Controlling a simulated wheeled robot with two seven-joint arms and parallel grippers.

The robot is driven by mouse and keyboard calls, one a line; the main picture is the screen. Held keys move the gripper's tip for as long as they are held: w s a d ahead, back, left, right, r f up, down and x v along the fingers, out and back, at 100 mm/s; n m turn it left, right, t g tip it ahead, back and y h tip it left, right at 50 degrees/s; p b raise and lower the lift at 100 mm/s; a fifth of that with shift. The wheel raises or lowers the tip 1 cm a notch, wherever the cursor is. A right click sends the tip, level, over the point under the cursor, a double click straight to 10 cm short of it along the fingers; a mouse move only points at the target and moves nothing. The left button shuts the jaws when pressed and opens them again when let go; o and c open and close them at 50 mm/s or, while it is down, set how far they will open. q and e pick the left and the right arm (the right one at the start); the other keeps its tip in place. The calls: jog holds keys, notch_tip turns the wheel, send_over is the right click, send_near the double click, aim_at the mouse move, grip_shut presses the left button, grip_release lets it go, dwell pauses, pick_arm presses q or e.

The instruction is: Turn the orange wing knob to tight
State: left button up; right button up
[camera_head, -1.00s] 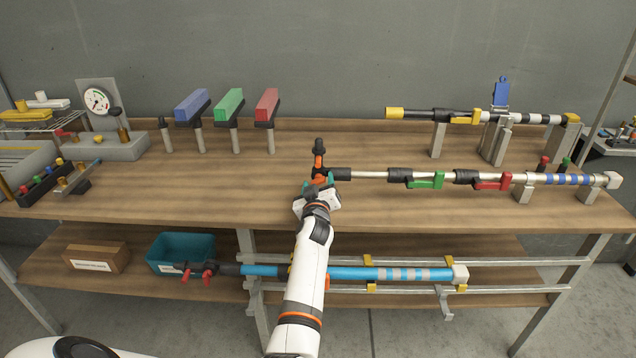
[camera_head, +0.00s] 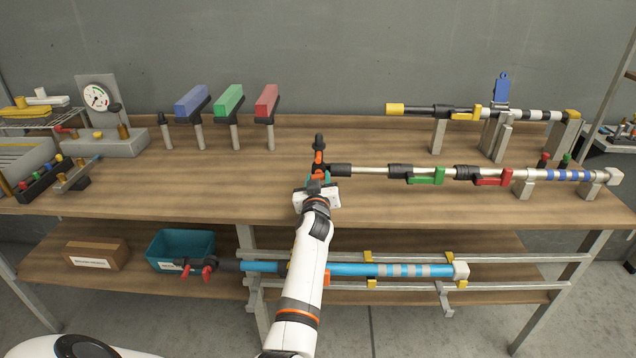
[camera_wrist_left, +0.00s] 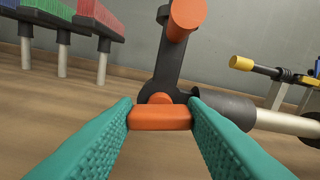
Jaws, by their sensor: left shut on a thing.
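The orange wing knob (camera_wrist_left: 160,117) sits between the teal fingers in the left wrist view, its bar lying about level. My left gripper (camera_head: 318,178) is shut on it, with one finger pad at each end. The knob is on a dark clamp (camera_wrist_left: 178,65) at the left end of the silver pole (camera_head: 365,171). Above the knob, the clamp carries a larger orange round end (camera_wrist_left: 187,18). In the head view the fingers and wrist mostly hide the knob. My right gripper is not in view.
Blue, green and red blocks on posts stand behind left. A yellow-ended pole (camera_head: 395,109) is at the back right.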

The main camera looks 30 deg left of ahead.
pick_arm(q)
jog(key=m, duration=0.3)
jog(key=shift+b, duration=0.4)
jog(key=m, duration=0.2)
jog(key=shift+m, duration=0.3)
jog(key=m, duration=0.2)
jog(key=shift+m+b, duration=0.35)
jog(key=shift+m, duration=0.05)
jog(key=m, duration=0.3)
jog(key=shift+r+m, duration=0.1)
jog(key=shift+m, duration=0.2)
jog(key=m, duration=0.4)
jog(key=shift+m+p, duration=0.3)
jog(key=shift+p, duration=0.1)
jog(key=shift+m+p, duration=0.4)
jog(key=shift+m, duration=1.4)
